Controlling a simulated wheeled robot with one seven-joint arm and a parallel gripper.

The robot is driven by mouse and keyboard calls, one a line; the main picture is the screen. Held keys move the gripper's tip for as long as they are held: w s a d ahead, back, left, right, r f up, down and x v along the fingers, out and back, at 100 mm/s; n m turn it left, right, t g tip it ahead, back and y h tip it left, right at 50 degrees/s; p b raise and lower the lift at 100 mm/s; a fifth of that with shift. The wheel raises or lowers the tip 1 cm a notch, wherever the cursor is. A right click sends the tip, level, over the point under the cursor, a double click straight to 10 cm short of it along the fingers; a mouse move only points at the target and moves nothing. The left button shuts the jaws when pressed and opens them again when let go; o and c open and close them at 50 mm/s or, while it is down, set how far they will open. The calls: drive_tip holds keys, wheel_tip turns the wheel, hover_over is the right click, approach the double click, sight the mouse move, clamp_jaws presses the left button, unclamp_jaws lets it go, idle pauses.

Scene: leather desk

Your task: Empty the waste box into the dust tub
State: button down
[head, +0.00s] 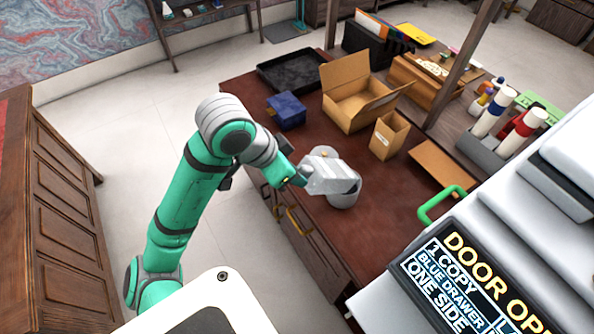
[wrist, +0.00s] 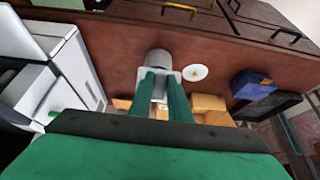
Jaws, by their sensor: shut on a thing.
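A grey rounded tub (head: 345,195), which looks like the dust tub, stands on the red-brown desk beside my gripper. It also shows in the wrist view (wrist: 157,60). My gripper (head: 335,180) is low over the desk. A small upright cardboard box (head: 388,137) with a pale label, perhaps the waste box, stands farther back. Its contents are not visible. A white disc (wrist: 195,72) lies beside the tub in the wrist view.
A larger open carton (head: 355,95), a blue box (head: 287,110) and a black tray (head: 290,72) stand behind. A printer (head: 520,200) with a green handle (head: 440,204) crowds the right. Bare desk (head: 395,220) lies between the tub and printer.

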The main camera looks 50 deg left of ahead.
drive_tip(key=shift+s+f+t, duration=0.6)
drive_tip(key=shift+s, duration=0.05)
idle(1.4)
drive_tip(key=shift+s+a+f+t, duration=0.1)
drive_tip(key=shift+s+f+t, duration=0.55)
drive_tip(key=shift+f+t, duration=0.3)
drive_tip(key=shift+s+a+f+t, duration=0.1)
drive_tip(key=shift+s+f+t, duration=0.55)
drive_tip(key=shift+f+t, duration=0.3)
idle(0.8)
